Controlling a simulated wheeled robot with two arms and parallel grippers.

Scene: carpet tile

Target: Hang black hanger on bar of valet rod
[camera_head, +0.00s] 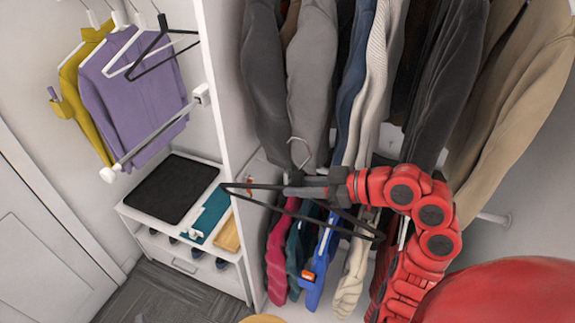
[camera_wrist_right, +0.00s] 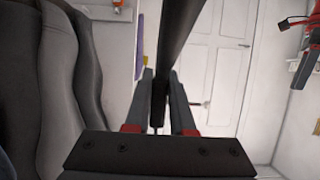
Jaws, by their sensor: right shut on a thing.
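A black hanger (camera_head: 262,186) is held level in front of the closet, with its metal hook (camera_head: 300,150) pointing up and away. My right gripper (camera_head: 308,190) is shut on it near its middle. In the right wrist view the hanger's dark bar (camera_wrist_right: 181,45) runs between the two fingers (camera_wrist_right: 163,105). The valet rod's bar (camera_head: 155,138) sticks out from the white panel at left, with a white end knob (camera_head: 107,174). The held hanger is to the right of the rod and apart from it. My left gripper is not clear; red and dark parts show at the right wrist view's edge.
Another black hanger (camera_head: 150,62) hangs empty at upper left, beside a purple sweater (camera_head: 130,100) and a yellow garment (camera_head: 72,85). A white panel (camera_head: 222,75) stands between rod and held hanger. Trousers and other clothes hang behind my gripper. A low drawer unit (camera_head: 135,208) stands below the rod.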

